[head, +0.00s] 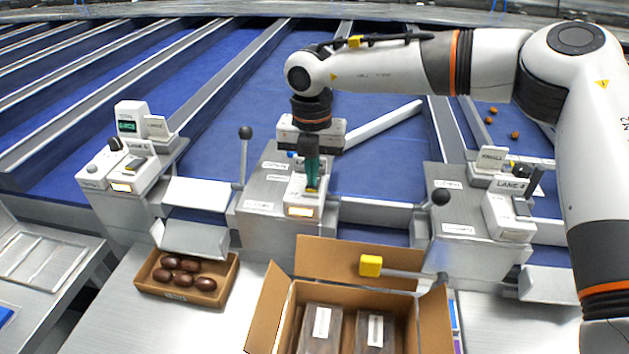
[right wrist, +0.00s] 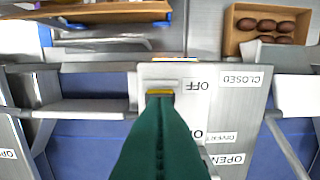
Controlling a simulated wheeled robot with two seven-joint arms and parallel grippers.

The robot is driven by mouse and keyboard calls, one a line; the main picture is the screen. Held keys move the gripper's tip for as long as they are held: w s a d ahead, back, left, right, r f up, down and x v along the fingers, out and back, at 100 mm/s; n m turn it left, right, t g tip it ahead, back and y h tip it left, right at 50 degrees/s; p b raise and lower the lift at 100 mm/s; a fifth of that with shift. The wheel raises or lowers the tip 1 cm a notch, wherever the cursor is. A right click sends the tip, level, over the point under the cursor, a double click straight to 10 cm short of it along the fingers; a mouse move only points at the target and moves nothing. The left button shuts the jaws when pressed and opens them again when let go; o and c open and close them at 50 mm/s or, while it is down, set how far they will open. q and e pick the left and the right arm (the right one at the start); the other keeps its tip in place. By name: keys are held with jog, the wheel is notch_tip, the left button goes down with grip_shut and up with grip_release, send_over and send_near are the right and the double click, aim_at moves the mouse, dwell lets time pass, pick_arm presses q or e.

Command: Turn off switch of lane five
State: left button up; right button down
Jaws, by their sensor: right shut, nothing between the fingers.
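The middle control box (head: 305,200) stands between the other two lane stations, and its lane label is hidden behind my arm. My right gripper (head: 312,187) points straight down at this box, shut and empty, its green fingers ending in a yellow tip. In the right wrist view the gripper (right wrist: 160,93) is over the switch plate (right wrist: 150,75), beside the OFF label (right wrist: 197,86). The fingers hide most of the switch, so its position and any contact are unclear. A light strip (head: 299,212) on the box front glows amber. My left gripper is not in view.
A control box (head: 120,170) at left and one marked LANE 4 (head: 508,210) at right flank the middle. Black-knobbed levers (head: 245,133) (head: 440,196) stand nearby. An open carton (head: 270,305) and a date tray (head: 190,297) sit in front.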

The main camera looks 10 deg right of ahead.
jog(key=shift+f+b, duration=0.35)
jog(key=shift+f, duration=0.1)
dwell(0.3)
jog(key=shift+r+p, duration=1.75)
jog(key=shift+r, duration=1.8)
jog(key=shift+s+f, duration=0.1)
jog(key=shift+f, duration=0.05)
